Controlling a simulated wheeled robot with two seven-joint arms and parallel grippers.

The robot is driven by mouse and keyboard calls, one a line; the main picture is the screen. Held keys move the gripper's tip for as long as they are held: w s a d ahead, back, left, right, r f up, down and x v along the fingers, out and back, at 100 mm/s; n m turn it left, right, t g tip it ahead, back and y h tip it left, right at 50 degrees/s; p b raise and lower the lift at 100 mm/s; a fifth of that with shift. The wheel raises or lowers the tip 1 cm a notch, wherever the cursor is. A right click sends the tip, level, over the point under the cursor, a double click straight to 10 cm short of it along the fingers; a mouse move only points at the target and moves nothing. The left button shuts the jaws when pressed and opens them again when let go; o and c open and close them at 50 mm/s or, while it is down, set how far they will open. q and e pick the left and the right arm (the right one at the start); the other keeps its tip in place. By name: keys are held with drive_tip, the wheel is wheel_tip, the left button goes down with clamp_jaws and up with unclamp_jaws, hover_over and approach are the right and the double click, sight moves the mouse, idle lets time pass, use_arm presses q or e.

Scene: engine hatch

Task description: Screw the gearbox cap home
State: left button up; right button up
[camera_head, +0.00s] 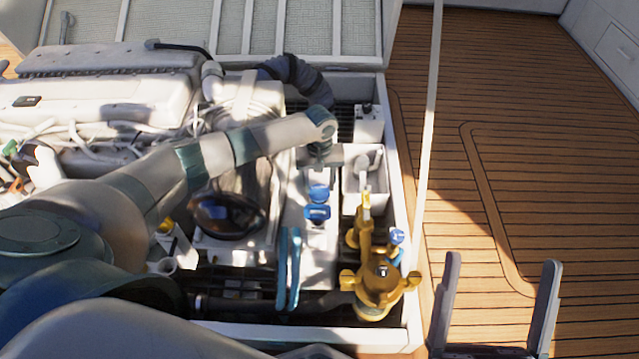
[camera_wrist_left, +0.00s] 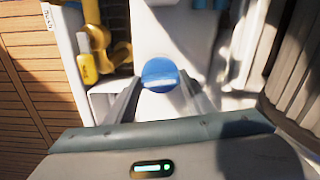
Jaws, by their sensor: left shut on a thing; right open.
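In the left wrist view the cap (camera_wrist_left: 160,74) shows as a round blue disc between the fingertips. My left gripper (camera_wrist_left: 161,82) is shut on it. In the head view my left arm reaches across the engine and its wrist is above the cap; the fingers are hard to make out there. Whether the cap is fully seated cannot be told. My right gripper (camera_head: 501,265) is open and empty over the deck at the lower right.
A brass valve fitting (camera_head: 378,290) with a small blue handle (camera_head: 397,236) stands right of the cap. A white rim (camera_head: 405,200) borders the bay. A pale post (camera_head: 430,110) rises beside it. The wooden deck (camera_head: 500,100) is clear.

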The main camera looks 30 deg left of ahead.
use_arm(q)
drive_tip(key=shift+p, duration=0.6)
drive_tip(key=shift+f+p, duration=0.65)
idle(2.0)
drive_tip(key=shift+f+p, duration=0.2)
drive_tip(key=shift+p, duration=0.6)
idle(1.2)
drive_tip(key=shift+m+p, duration=0.35)
drive_tip(key=shift+m, duration=1.45)
drive_tip(key=shift+m+p, duration=0.3)
drive_tip(key=shift+m, duration=0.5)
drive_tip(key=shift+a+m, duration=0.1)
drive_tip(key=shift+m, duration=0.8)
